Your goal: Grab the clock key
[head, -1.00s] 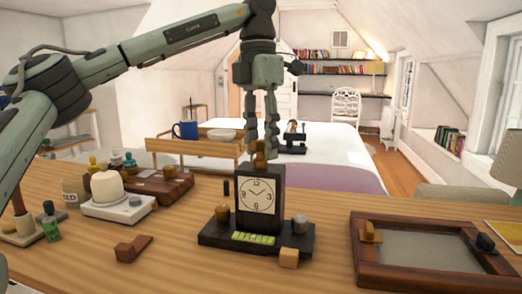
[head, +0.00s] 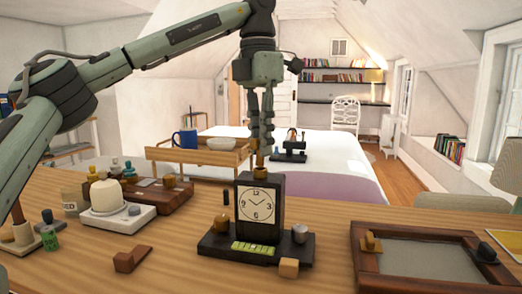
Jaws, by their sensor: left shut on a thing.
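The desk clock (head: 260,205) is black with a white dial and stands upright on a dark base (head: 215,242). A small brown piece (head: 260,173) sits on the clock's top. My left gripper (head: 262,150) hangs straight down just above the clock. Its fingers are close together and shut on a small brown thing directly above that piece, which looks like the clock key. The fingers largely hide it, so I cannot tell whether it still touches the clock. My right gripper is not in view.
A framed wooden tray (head: 365,275) lies at right. A white device (head: 120,216) and a brown box (head: 165,199) stand at left. Small wooden blocks lie in front. A wooden tray stand (head: 195,157) with a blue mug (head: 186,141) and a bowl is behind. Bare desk lies between.

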